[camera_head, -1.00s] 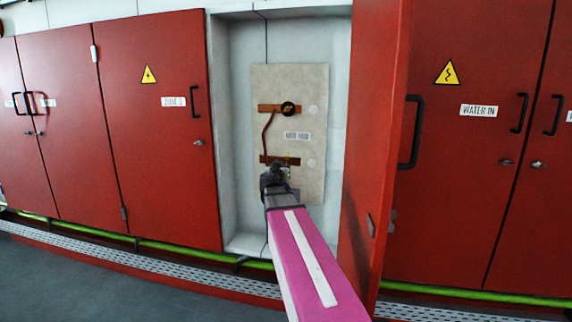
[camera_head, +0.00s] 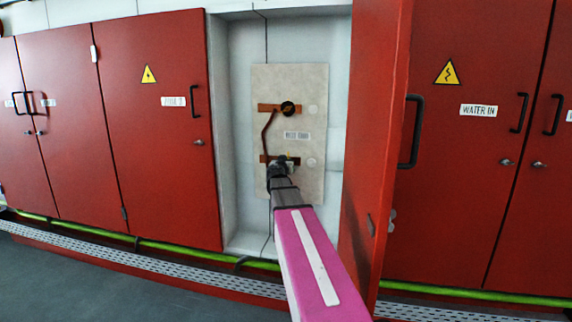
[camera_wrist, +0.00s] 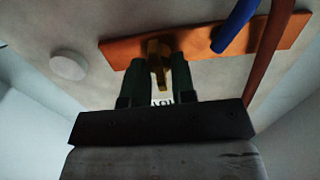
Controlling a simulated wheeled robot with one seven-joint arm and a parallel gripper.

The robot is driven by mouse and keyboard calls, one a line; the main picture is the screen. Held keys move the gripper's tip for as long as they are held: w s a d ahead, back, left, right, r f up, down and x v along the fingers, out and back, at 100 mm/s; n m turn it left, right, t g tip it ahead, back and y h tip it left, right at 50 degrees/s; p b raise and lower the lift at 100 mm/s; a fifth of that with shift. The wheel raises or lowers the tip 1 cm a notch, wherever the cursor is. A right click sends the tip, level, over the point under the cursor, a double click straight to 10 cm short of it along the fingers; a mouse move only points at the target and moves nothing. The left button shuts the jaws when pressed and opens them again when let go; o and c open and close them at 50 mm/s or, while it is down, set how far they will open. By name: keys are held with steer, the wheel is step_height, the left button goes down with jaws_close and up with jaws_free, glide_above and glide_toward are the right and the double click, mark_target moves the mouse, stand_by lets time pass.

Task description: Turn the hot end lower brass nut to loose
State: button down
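The lower brass nut (camera_wrist: 158,58) sits on an orange-brown copper bar (camera_wrist: 118,54) in the wrist view. My gripper (camera_wrist: 156,72) has its two dark green fingers on either side of the nut, close along its sides. I cannot tell whether they press on it. In the head view, my gripper (camera_head: 284,162) is at the lower copper bar (camera_head: 265,159) on the beige panel (camera_head: 300,190) and mostly hides the nut. A dark round fitting (camera_head: 289,108) is on the upper copper bar (camera_head: 267,108).
A blue rod (camera_wrist: 235,26) and a brown cable (camera_wrist: 270,48) lie right of the fingers. A white round knob (camera_wrist: 68,66) is at the left. The open red door (camera_head: 372,130) stands right of my arm; the cabinet wall (camera_head: 238,130) is at the left.

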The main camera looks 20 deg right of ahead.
steer(key=c, duration=1.9)
jaws_free()
steer(key=shift+n, duration=0.4)
steer(key=shift+o, duration=0.2)
steer(key=n, duration=0.5)
steer(key=shift+a, duration=0.1)
steer(key=n, duration=1.8)
steer(key=shift+w+a+f, duration=0.1)
steer(key=shift+f, duration=0.3)
steer(key=o, duration=0.6)
